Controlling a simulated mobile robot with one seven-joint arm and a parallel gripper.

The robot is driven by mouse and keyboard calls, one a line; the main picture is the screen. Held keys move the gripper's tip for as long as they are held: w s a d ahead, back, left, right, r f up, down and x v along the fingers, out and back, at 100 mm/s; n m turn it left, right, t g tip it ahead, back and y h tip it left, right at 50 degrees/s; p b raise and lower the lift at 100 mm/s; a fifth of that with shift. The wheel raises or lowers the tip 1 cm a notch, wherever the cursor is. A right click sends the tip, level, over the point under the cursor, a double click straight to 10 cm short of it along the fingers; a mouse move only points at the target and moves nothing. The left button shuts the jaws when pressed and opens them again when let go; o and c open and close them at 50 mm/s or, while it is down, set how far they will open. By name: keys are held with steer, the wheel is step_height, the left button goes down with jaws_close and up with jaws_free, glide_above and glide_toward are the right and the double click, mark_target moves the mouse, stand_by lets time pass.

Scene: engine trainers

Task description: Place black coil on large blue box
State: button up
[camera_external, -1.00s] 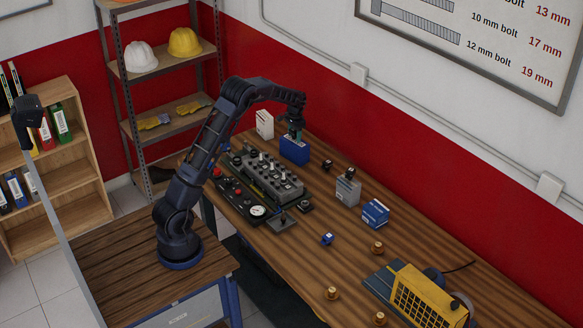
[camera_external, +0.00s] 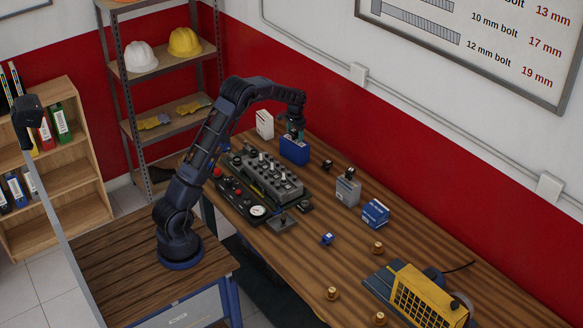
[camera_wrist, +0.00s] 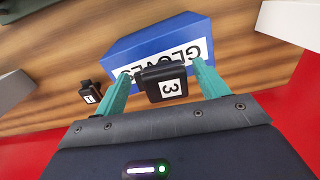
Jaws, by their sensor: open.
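The large blue box (camera_external: 294,150), marked GLOVES, stands at the back of the bench; it also fills the upper middle of the wrist view (camera_wrist: 150,45). A black coil (camera_wrist: 164,82) marked 3 shows between my fingertips, against the box's lettered side edge. It appears to rest on the box; the contact itself is hidden. My gripper (camera_external: 295,134) is directly above the box. In the wrist view its teal fingers (camera_wrist: 162,88) are open, one on each side of the coil, with a visible gap at the right finger.
Another black coil (camera_wrist: 90,94) marked 1 stands beside the box. A grey box (camera_external: 347,193) with a dark coil on top, a smaller blue box (camera_external: 376,212) and an engine block (camera_external: 265,178) are on the bench. A white box (camera_external: 265,124) stands close behind left. The red wall is near.

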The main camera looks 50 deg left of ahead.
mark_target(295, 131)
steer(key=r, duration=1)
steer(key=shift+d, duration=0.2)
steer(key=s+d+r+t, duration=0.1)
steer(key=s+d+r, duration=0.3)
steer(key=s+r, duration=0.3)
steer(key=s+d+r+t, duration=0.1)
steer(key=s+d+r, duration=0.35)
steer(key=s, duration=0.55)
steer(key=s+d+r, duration=0.5)
steer(key=s+r, duration=0.1)
steer(key=s, duration=0.2)
steer(key=s+d+f+t, duration=0.1)
steer(key=s+d+f, duration=0.1)
steer(key=s, duration=0.7)
steer(key=s+d+f, duration=0.1)
steer(key=s+d, duration=0.2)
steer(key=s, duration=0.6)
steer(key=s+d+f+t, duration=0.1)
steer(key=s+d+f, duration=0.1)
steer(key=s, duration=0.8)
steer(key=shift+d+f+t, duration=0.3)
steer(key=shift+d, duration=0.25)
